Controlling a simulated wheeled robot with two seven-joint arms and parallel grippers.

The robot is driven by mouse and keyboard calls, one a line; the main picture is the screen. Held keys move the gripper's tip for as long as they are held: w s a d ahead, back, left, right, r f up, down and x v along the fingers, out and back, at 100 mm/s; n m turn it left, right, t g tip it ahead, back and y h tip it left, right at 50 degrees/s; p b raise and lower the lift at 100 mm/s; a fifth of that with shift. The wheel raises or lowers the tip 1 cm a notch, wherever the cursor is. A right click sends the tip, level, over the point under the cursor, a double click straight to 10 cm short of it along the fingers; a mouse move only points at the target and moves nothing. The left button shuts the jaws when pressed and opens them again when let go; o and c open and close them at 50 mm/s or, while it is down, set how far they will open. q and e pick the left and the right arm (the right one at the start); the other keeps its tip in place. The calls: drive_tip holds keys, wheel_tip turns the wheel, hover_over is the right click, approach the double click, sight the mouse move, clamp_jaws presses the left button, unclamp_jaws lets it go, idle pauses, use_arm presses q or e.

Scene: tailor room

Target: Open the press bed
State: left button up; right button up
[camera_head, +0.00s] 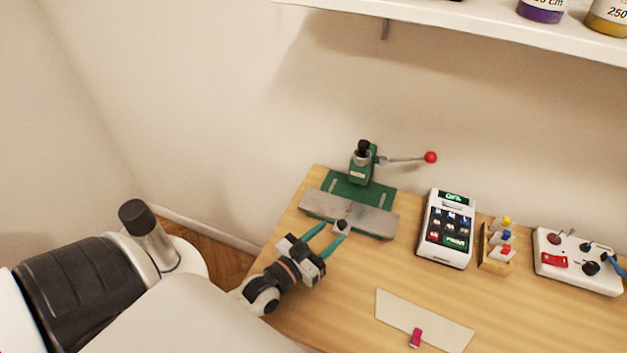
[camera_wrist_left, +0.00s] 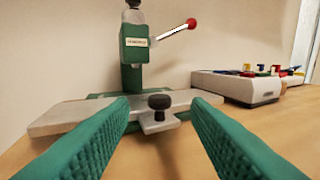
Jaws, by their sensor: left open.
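The press is a green machine (camera_head: 361,168) at the back left of the table, with a lever ending in a red ball (camera_head: 430,157). Its grey metal bed (camera_head: 375,217) lies flat across the front of the green base. A small dark knob (camera_head: 342,224) sits on a tab at the bed's front edge; it also shows in the left wrist view (camera_wrist_left: 159,102). My left gripper (camera_head: 324,238) is open, its green fingers pointing at the knob. In the left wrist view the fingers (camera_wrist_left: 163,115) lie on either side of the knob, apart from it. My right gripper is not in view.
Right of the press stand a white keypad device (camera_head: 447,228), a small wooden rack with coloured pieces (camera_head: 497,249) and a white control box (camera_head: 578,262). A pale sheet with a pink clip (camera_head: 416,338) lies in front. A shelf (camera_head: 480,27) hangs above.

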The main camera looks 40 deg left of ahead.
use_arm(q)
drive_tip(key=shift+s+a, duration=0.15)
drive_tip(key=shift+s, duration=1)
drive_tip(key=shift+s+a, duration=0.15)
drive_tip(key=shift+s, duration=1)
